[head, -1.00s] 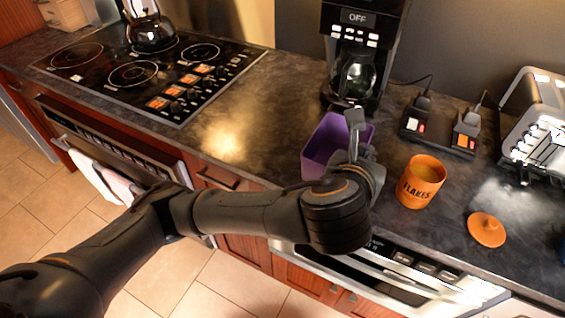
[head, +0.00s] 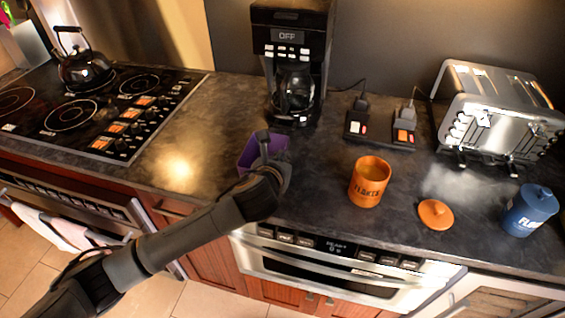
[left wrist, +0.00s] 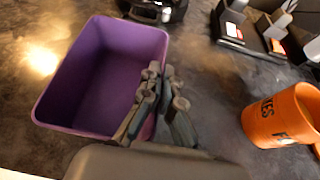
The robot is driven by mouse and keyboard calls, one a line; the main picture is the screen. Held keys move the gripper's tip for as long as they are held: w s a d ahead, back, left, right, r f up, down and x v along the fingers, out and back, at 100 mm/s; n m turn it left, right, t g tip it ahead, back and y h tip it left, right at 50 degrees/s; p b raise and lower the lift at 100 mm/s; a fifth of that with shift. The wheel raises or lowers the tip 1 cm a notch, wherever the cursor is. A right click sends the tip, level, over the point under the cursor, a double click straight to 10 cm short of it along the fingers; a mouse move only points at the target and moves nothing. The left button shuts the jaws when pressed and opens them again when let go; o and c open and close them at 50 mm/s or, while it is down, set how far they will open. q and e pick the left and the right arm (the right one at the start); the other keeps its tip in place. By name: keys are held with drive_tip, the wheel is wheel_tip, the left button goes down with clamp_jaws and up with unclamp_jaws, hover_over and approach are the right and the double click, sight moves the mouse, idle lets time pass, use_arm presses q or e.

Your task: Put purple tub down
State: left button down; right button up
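The purple tub (head: 247,153) is at the counter in front of the coffee maker, partly hidden by my left gripper (head: 265,155) in the head view. In the left wrist view the tub (left wrist: 75,85) is upright, open-topped and looks empty. There, my left gripper (left wrist: 163,95) has its fingers close together at the tub's right wall, one on each side of the rim, so it looks shut on that wall. The base appears at or very near the counter; I cannot tell whether it touches. My right gripper is not in view.
An orange canister (head: 369,184) stands open right of the tub, with its lid (head: 436,214) on the counter (head: 330,200). The coffee maker (head: 292,75) is behind. A toaster (head: 495,110) and blue canister (head: 528,212) are right, the stove (head: 90,110) left. Counter between stove and tub is clear.

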use_arm(q)
drive_tip(key=shift+s+f, duration=0.1)
drive_tip(key=shift+f, duration=0.95)
drive_tip(key=shift+f, duration=0.1)
drive_tip(key=c, duration=1.5)
unclamp_jaws()
drive_tip(key=shift+s+r, duration=0.15)
drive_tip(key=shift+r, duration=0.05)
drive_tip(key=v, duration=1.1)
drive_tip(key=shift+s+a+r+b, duration=0.1)
drive_tip(key=shift+s+r+b, duration=0.05)
drive_tip(key=shift+s+b, duration=0.15)
